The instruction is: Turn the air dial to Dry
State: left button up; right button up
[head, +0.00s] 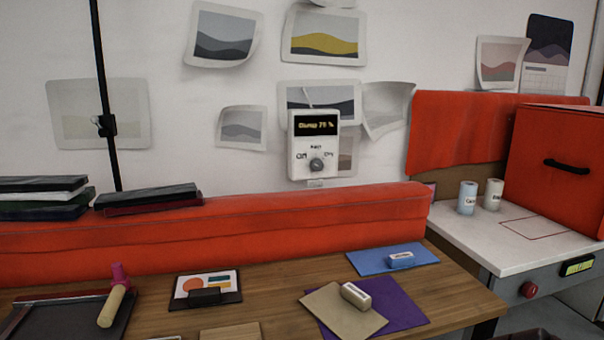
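The air dial (317,165) is a small grey knob low on a white control box (300,147) mounted on the wall behind the bench. Labels sit around the knob: one at its left that looks like "Off", one above it too blurred to read, and one at its right that looks like "Dry". Which label the knob points to is too small to tell. A black display (316,125) above shows yellow text that looks like "Damp 75 %". Neither of my grippers is in view.
A red padded barrier (230,228) runs between the wooden bench (265,285) and the wall, below the box. On the bench lie a roller (113,300), a blue mat (375,262) and a purple sheet (410,308). A white side table (480,240) holds two canisters and a red box (555,170).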

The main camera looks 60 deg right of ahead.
aim_at(316, 164)
jog(key=k, duration=0.45)
jog(key=z, duration=0.95)
